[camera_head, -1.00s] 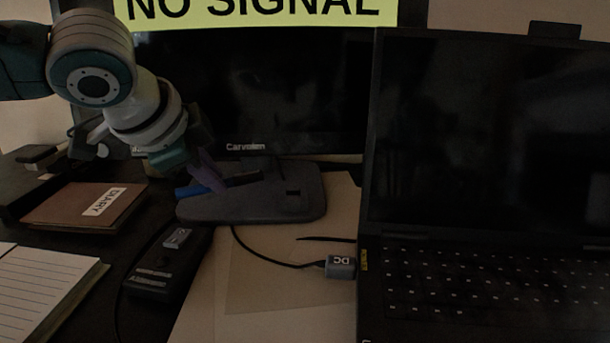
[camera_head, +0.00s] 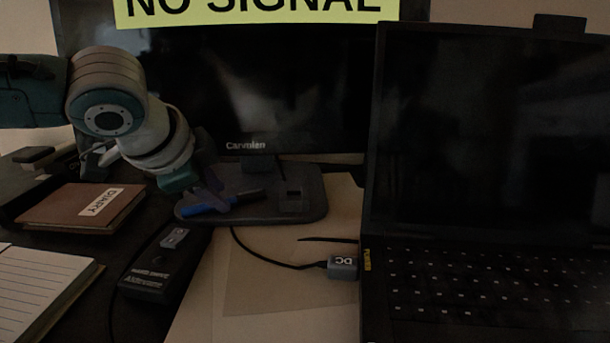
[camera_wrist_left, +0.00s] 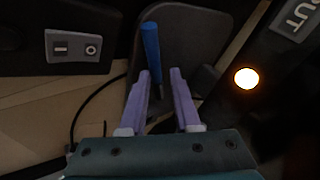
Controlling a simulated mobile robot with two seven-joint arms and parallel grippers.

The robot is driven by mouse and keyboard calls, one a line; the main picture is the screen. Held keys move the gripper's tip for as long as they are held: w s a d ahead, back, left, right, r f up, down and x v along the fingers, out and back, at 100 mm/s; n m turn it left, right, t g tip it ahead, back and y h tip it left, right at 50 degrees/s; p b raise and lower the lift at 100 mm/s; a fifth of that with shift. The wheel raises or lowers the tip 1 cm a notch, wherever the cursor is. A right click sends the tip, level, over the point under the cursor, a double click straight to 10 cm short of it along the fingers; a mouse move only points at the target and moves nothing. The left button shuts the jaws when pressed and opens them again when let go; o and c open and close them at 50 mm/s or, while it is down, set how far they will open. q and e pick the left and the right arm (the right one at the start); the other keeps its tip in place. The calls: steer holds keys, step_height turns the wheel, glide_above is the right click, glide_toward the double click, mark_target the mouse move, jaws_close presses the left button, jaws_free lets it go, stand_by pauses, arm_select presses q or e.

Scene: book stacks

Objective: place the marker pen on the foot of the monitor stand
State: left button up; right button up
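The marker pen (camera_head: 215,206), blue at one end and black at the other, lies across the left part of the dark monitor stand foot (camera_head: 310,206). My left gripper (camera_head: 215,188) is just above the pen's middle. In the left wrist view its two purple fingers (camera_wrist_left: 160,72) are spread apart. The blue end of the pen (camera_wrist_left: 151,45) sticks out beyond them, nearer the left finger. A gap shows between the pen and the right finger. My right gripper is out of view.
The monitor (camera_head: 300,85) rises behind the foot. A laptop (camera_head: 480,130) stands at right, a DC plug (camera_head: 343,267) in front of the foot. A black adapter (camera_head: 160,270), diary (camera_head: 85,207) and notebook (camera_head: 35,290) lie at left. The foot's right part is clear of the pen.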

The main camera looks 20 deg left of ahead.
arm_select(q)
steer(key=shift+s+d+f, duration=0.15)
steer(key=shift+f, duration=0.05)
